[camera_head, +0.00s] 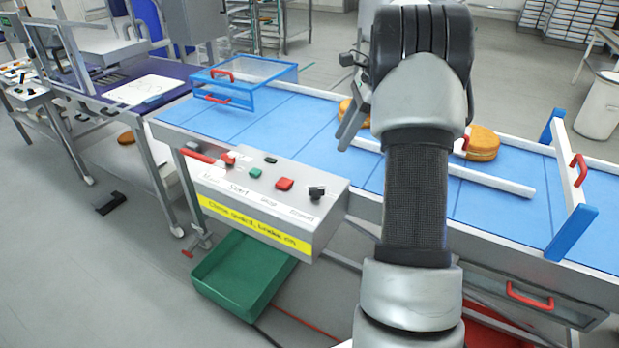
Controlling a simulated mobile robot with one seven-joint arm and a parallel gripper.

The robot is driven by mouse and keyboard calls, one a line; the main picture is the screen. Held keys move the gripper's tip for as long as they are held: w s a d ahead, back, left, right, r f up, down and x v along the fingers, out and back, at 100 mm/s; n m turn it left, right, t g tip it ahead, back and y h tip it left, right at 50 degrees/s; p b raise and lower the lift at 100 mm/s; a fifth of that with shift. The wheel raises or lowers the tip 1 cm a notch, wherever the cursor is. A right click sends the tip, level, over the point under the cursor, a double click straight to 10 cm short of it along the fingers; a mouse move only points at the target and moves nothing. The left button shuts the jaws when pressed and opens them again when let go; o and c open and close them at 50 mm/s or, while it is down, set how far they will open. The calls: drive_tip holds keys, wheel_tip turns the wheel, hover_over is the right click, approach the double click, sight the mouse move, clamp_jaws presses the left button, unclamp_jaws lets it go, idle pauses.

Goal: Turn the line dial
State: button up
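A grey control box (262,215) stands at the front edge of the blue conveyor. A black dial (317,192) sits at the right end of its top face. Left of the dial are a red button (284,184), a green button (255,173) and a red switch (228,160). Handwritten labels under them are hard to read. A yellow strip with writing runs along the box's front. My gripper (347,100) is up and behind the dial in the picture, over the conveyor, apart from the box. It is partly hidden by my arm, and its opening is unclear.
The blue conveyor (300,124) carries golden filled rounds (483,142), a white guide rail (490,180), a blue guard (240,82) at left and a gate with a red handle (577,170) at right. A green bin (242,275) is below the box. Floor at front left is mostly clear.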

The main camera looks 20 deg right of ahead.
sight(315, 188)
drive_tip(key=x, duration=1.7)
drive_tip(key=shift+w+f, duration=0.15)
drive_tip(key=shift+f, duration=0.15)
clamp_jaws()
